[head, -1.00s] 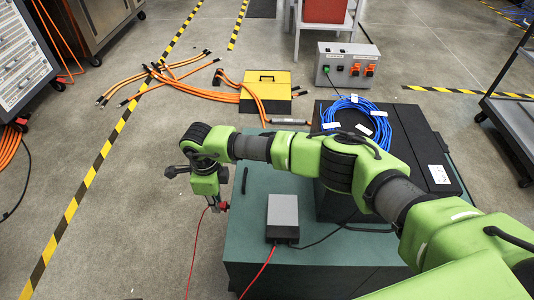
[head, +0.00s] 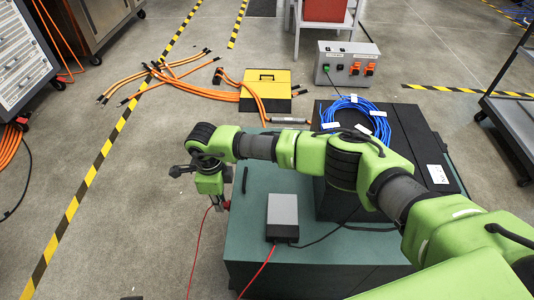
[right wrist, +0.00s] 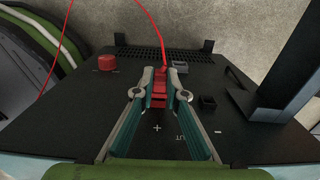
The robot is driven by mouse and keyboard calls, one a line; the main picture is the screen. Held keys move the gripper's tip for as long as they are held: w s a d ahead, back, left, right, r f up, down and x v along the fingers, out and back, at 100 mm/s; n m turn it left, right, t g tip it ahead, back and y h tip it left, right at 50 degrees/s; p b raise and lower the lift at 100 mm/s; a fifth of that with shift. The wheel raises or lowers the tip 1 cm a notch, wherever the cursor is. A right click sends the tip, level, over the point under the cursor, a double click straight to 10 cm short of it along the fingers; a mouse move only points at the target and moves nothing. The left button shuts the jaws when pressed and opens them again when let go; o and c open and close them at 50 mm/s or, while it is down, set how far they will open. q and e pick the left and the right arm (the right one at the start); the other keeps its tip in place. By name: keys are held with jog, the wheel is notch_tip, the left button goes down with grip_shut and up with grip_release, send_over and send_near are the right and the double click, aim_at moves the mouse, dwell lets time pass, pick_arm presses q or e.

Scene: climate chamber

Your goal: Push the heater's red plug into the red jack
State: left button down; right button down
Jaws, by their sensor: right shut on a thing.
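My right gripper (right wrist: 159,86) is shut on the red plug (right wrist: 158,98) in the right wrist view. A red cable (right wrist: 149,22) runs from the plug toward the top of that view. The fingers are over a black panel (right wrist: 75,112) with a plus sign and lettering below the plug. The red jack cannot be told apart; the plug and fingers cover that spot, and whether the plug touches or enters it is unclear. In the head view my right gripper (head: 219,204) points down at the left edge of the green-topped bench (head: 250,240). My left gripper is not in view.
The panel carries a red knob (right wrist: 107,62), a grey part (right wrist: 180,66) and a small black socket (right wrist: 208,103). A dark upright part (right wrist: 279,75) stands at right. On the bench are a grey box (head: 282,212) and a black case (head: 414,140) with a blue cable coil (head: 352,106).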

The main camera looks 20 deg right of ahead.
jog(key=shift+s+d+p, duration=0.15)
jog(key=shift+d+p, duration=0.15)
jog(key=shift+d, duration=0.15)
dwell(0.4)
jog(key=c, duration=2)
grip_release()
jog(key=shift+o, duration=0.2)
